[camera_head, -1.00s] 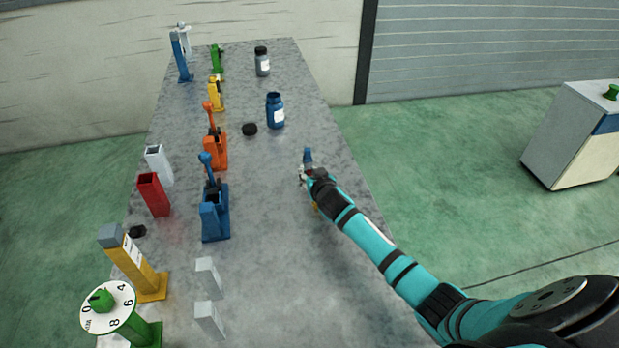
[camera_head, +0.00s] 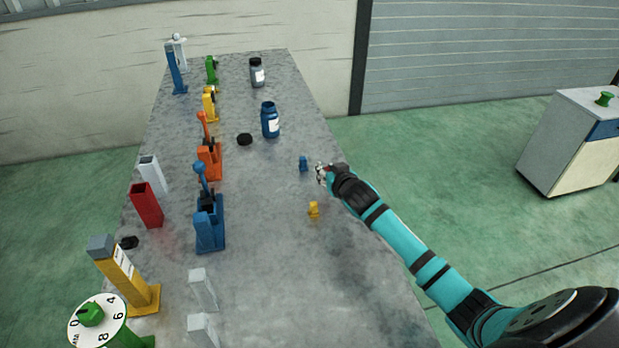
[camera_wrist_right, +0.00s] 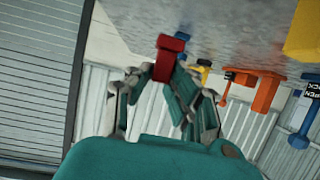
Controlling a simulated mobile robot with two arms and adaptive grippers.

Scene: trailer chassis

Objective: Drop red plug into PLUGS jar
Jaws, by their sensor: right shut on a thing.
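My right gripper (camera_head: 322,175) is above the right side of the grey table. The right wrist view shows its fingers shut on a red plug (camera_wrist_right: 170,57), whose wide end sticks out past the fingertips. In the head view the plug is mostly hidden by the gripper. An open blue jar (camera_head: 270,120) with a white label stands upright on the table, beyond the gripper and to its left. A black lid (camera_head: 244,139) lies beside it. A grey jar (camera_head: 257,73) with a black lid on stands farther back. The label writing is too small to read. My left gripper is out of view.
A small blue plug (camera_head: 303,163) and a yellow plug (camera_head: 313,210) stand on the table near the gripper. Lever fixtures, blue (camera_head: 209,225) and orange (camera_head: 209,160), line the left side beside a red open box (camera_head: 146,205). The table between gripper and blue jar is mostly clear.

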